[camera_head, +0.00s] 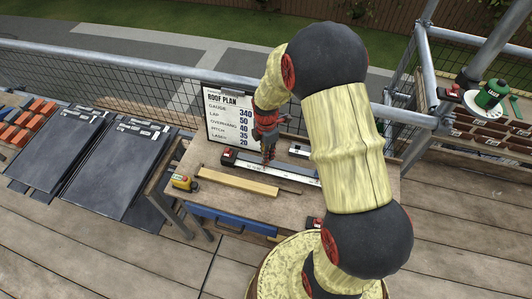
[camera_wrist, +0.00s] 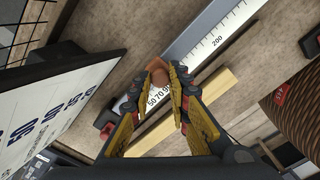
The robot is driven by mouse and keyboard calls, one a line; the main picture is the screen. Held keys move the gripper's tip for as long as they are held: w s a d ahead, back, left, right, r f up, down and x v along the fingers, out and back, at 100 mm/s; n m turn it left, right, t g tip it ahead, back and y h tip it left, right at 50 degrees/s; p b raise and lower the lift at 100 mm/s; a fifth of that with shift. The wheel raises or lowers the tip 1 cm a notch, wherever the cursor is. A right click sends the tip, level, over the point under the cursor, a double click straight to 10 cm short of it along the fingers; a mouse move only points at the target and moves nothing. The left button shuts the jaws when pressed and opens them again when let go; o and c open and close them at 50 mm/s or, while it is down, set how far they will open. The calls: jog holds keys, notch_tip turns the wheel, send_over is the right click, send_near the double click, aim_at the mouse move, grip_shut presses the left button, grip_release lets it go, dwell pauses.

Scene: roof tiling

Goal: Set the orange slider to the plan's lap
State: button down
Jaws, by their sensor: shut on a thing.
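The orange slider (camera_wrist: 157,65) shows in the wrist view between the fingertips of my gripper (camera_wrist: 168,82). It sits on a ruled gauge (camera_wrist: 208,42) with black number marks, and my gripper is shut on it. Printed numbers near the slider read about 50, 70, 90; the exact setting is hidden by the fingers. In the head view my gripper (camera_head: 268,158) reaches down onto the gauge (camera_head: 290,172) on the bench. The roof plan board (camera_head: 229,118) stands behind it and lists gauge 340, lap 50, overhang 40, pitch 35 and laser 20.
A wooden batten (camera_head: 238,182) lies in front of the gauge. A yellow tape measure (camera_head: 184,182) is at the bench's left end. Dark slates (camera_head: 120,165) lie on a rack to the left. A green laser (camera_head: 492,93) stands on the right shelf unit.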

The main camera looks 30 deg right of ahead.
aim_at(250, 157)
jog(key=w+a, duration=0.4)
jog(key=shift+w+a+p, duration=0.2)
jog(key=shift+w+p, duration=0.05)
jog(key=shift+p, duration=0.15)
jog(key=c, duration=1.8)
grip_release()
jog(key=shift+w+a, duration=0.1)
jog(key=shift+o, duration=0.7)
jog(key=shift+r, duration=0.1)
notch_tip(250, 157, up, 12)
